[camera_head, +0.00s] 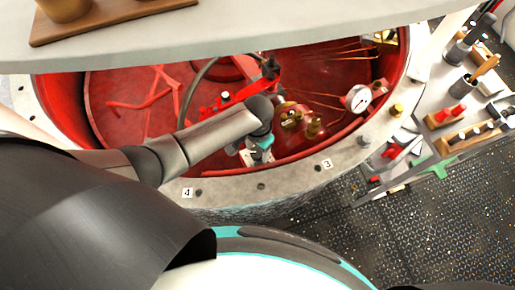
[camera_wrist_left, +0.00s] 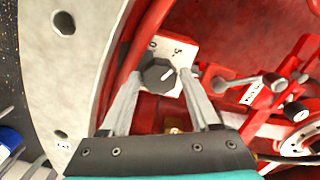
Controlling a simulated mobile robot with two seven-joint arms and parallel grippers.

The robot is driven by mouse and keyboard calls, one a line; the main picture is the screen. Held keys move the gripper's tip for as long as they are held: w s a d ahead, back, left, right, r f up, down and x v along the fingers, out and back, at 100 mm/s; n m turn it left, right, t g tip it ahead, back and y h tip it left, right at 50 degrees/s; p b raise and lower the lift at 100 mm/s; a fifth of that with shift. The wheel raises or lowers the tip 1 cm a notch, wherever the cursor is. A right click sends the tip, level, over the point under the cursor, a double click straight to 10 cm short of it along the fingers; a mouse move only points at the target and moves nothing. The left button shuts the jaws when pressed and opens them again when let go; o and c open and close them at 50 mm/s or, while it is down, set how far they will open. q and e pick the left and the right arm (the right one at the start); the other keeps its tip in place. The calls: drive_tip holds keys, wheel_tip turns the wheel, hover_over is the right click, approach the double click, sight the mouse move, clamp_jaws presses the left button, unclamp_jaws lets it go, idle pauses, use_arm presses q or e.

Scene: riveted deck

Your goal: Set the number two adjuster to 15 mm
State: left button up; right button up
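My left gripper (camera_head: 258,152) reaches down inside the red round housing, near its front wall, in the head view. In the left wrist view its two fingers (camera_wrist_left: 161,78) stand apart on either side of a dark faceted knob (camera_wrist_left: 158,76). Whether they touch the knob I cannot tell. The knob sits on a white scale plate (camera_wrist_left: 178,50) with a 0 and a 5 visible; the rest of the scale is hidden. A pale pointer mark on the knob faces the right. No number two marking is readable on it. My right gripper is not in view.
The housing's pale rim (camera_head: 340,160) carries bolts and number tags 3 and 4. Inside are a dial gauge (camera_head: 357,98), brass fittings (camera_head: 293,113) and a red lever (camera_wrist_left: 245,84) with a small label. A tool cart (camera_head: 455,110) stands right.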

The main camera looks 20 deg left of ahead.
use_arm(q)
clamp_jaws()
